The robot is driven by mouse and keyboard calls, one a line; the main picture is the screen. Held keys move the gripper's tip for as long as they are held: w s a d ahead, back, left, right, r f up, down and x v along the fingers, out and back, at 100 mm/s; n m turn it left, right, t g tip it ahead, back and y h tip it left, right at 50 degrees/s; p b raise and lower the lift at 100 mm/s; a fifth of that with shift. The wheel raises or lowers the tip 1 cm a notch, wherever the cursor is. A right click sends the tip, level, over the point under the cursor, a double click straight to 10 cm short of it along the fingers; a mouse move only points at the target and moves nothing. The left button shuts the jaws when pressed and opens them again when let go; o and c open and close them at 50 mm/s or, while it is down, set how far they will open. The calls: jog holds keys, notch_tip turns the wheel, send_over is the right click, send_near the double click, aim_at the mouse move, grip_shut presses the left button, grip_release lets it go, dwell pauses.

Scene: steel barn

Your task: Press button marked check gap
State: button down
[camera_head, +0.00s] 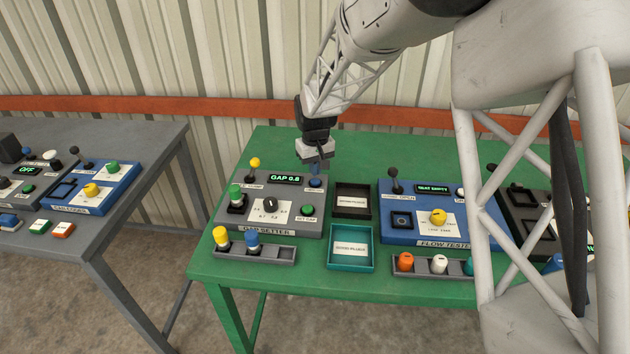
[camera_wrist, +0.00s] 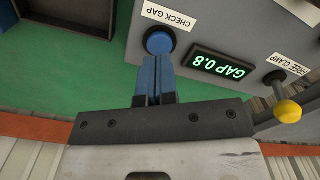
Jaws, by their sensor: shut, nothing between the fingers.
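The gap setter (camera_head: 270,230) is a grey panel on the green table. Its blue check gap button (camera_head: 315,183) is at the back right corner. In the wrist view the round blue button (camera_wrist: 159,40) sits beside the label CHECK GAP (camera_wrist: 169,17). My gripper (camera_head: 317,163) is directly over the button, pointing down. In the wrist view its two blue fingers (camera_wrist: 157,60) are shut together and empty, with their tips overlapping the button's near edge. I cannot tell whether they touch it. The display (camera_wrist: 222,66) reads GAP 0.8.
The yellow-knobbed free clamp lever (camera_wrist: 288,110) stands near my gripper. The gap setter also carries a dark dial (camera_head: 270,204) and a green button (camera_head: 308,210). To its right are a dark tray (camera_head: 352,213), a teal tray (camera_head: 351,267) and the blue flow tester (camera_head: 400,234).

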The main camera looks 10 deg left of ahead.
aim_at(318, 182)
jog(key=shift+r, duration=2.3)
jog(key=s+d+r+m+t, duration=0.1)
jog(key=s+d+r+m, duration=0.1)
jog(key=s+d+r, duration=0.6)
jog(key=s+d+r+m, duration=0.1)
jog(key=s+d+r, duration=0.4)
jog(key=s+d, duration=0.5)
jog(key=s+d+m, duration=0.1)
jog(key=s+d, duration=0.3)
jog(key=s, duration=0.7)
jog(key=s+d+m+t, duration=0.1)
jog(key=s+d, duration=0.4)
jog(key=s, duration=0.6)
jog(key=shift+s+r+m+t, duration=0.25)
jog(key=shift+m+t, duration=0.05)
jog(key=shift+m, duration=0.3)
